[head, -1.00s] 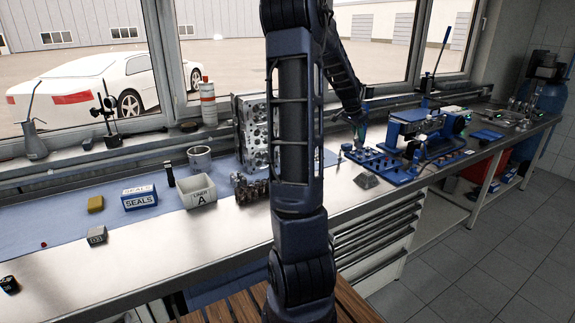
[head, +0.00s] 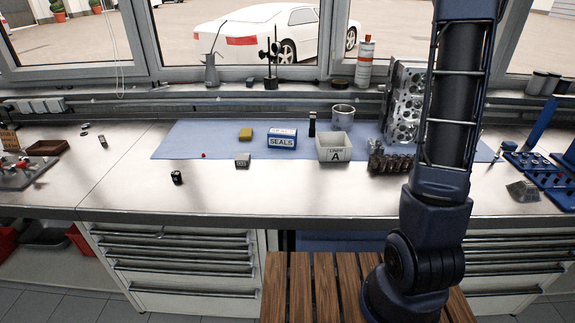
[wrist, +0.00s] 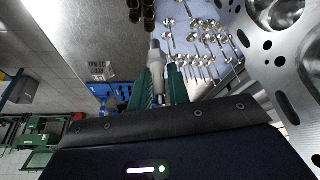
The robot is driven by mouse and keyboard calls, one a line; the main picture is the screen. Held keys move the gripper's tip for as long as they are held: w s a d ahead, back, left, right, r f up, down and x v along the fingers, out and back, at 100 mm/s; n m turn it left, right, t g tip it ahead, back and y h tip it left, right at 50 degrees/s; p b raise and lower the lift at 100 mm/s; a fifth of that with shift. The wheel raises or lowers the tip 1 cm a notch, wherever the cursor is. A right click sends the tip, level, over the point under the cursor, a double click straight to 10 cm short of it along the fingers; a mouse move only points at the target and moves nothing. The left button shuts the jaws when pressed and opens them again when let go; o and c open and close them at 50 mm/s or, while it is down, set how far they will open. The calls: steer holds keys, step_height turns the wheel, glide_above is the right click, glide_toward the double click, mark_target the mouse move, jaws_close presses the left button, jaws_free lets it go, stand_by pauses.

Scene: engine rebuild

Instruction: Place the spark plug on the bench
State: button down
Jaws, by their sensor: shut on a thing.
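My gripper (wrist: 162,88) has green fingers in the wrist view and is shut on the spark plug (wrist: 157,58). The plug is a pale, slim piece that points up in the picture from between the fingers. Its lower part is hidden by the fingers. The bench (head: 130,185) is a long bright metal top in the head view, and it also shows in the wrist view (wrist: 105,35). The gripper and plug are out of the head view. I cannot tell how high the plug is above the bench.
A blue mat (head: 190,145) carries a SEALS box (head: 282,142), a yellow sponge (head: 245,134) and a LINER A bin (head: 333,150). A cylinder head (head: 402,100) stands behind my arm. Several valves (wrist: 200,40) lie near the gripper. The bench's left front is mostly clear.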

steer(key=w+a+n+t, duration=0.15)
steer(key=w+a, duration=0.25)
steer(key=a, duration=0.8)
steer(key=w+a+n, duration=0.2)
steer(key=w+a, duration=0.3)
steer(key=a, duration=0.7)
steer(key=a+n+y, duration=0.2)
steer(key=a+n, duration=0.2)
steer(key=a, duration=2)
steer(key=s+a+n+t, duration=0.1)
steer(key=s+a, duration=0.3)
steer(key=a, duration=0.6)
steer(key=s+a+n+t, duration=0.15)
steer(key=s+a, duration=0.35)
steer(key=a, duration=0.6)
steer(key=s+a+n+g+y, duration=0.15)
steer(key=s+a+n, duration=0.25)
steer(key=s+a, duration=1.4)
steer(key=shift+t+y, duration=0.25)
steer(key=shift+y, duration=0.1)
steer(key=f, duration=0.6)
steer(key=w+f, duration=0.1)
steer(key=f, duration=0.6)
steer(key=a+f, duration=0.1)
steer(key=f, duration=0.6)
steer(key=shift+w+a, duration=0.1)
steer(key=shift+w, duration=0.1)
